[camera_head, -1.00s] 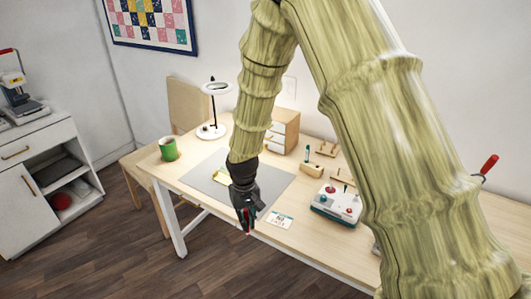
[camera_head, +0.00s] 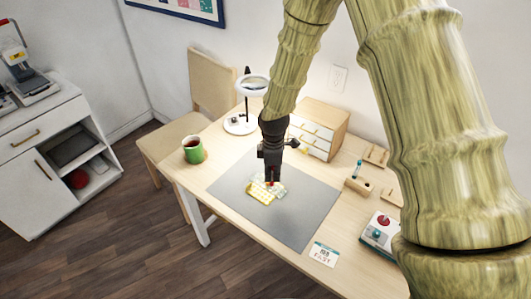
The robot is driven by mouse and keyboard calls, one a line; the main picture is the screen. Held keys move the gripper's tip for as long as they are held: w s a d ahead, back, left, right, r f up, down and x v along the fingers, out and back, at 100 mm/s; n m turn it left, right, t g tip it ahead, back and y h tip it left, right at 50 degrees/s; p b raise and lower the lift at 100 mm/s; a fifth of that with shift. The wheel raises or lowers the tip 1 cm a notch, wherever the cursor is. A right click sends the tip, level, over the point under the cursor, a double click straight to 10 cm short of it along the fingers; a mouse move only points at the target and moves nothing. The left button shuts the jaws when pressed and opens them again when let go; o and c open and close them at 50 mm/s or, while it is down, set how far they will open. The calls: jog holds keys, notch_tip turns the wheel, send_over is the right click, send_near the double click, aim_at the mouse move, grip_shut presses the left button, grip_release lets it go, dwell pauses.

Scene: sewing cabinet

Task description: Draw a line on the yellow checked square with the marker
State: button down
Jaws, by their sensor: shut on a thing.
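The yellow checked square (camera_head: 257,195) lies on the grey mat (camera_head: 310,215) on the table. A pale checked square (camera_head: 279,190) lies close beside it on the right. My gripper (camera_head: 271,180) points down over the back edge of these squares. It is shut on the marker (camera_head: 269,184), of which only a small red part shows between the fingers. The marker's tip is hidden or too small to see, so I cannot tell whether it touches the fabric. No line can be made out on the yellow square.
A lamp (camera_head: 240,125) and a small drawer box (camera_head: 318,130) stand behind the mat. A wooden holder (camera_head: 358,186), a card (camera_head: 323,254) and a device with a red knob (camera_head: 381,232) are at the right.

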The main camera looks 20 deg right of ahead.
jog(key=shift+w+r, duration=0.1)
jog(key=shift+w, duration=0.25)
jog(key=shift+s+a+b, duration=0.1)
jog(key=shift+s+b, duration=0.2)
jog(key=shift+b, duration=0.05)
notch_tip(320, 180, down, 4)
jog(key=b, duration=0.2)
jog(key=shift+w+b, duration=0.1)
jog(key=shift+b, duration=0.25)
jog(key=shift+w, duration=0.1)
jog(key=shift+f, duration=0.35)
dwell(1.7)
jog(key=shift+w+a+p, duration=0.45)
jog(key=shift+w+a, duration=0.15)
jog(key=shift+w, duration=0.2)
jog(key=shift+w+a+p, duration=0.4)
jog(key=shift+w+a, duration=0.2)
jog(key=shift+w, duration=0.2)
dwell(2.8)
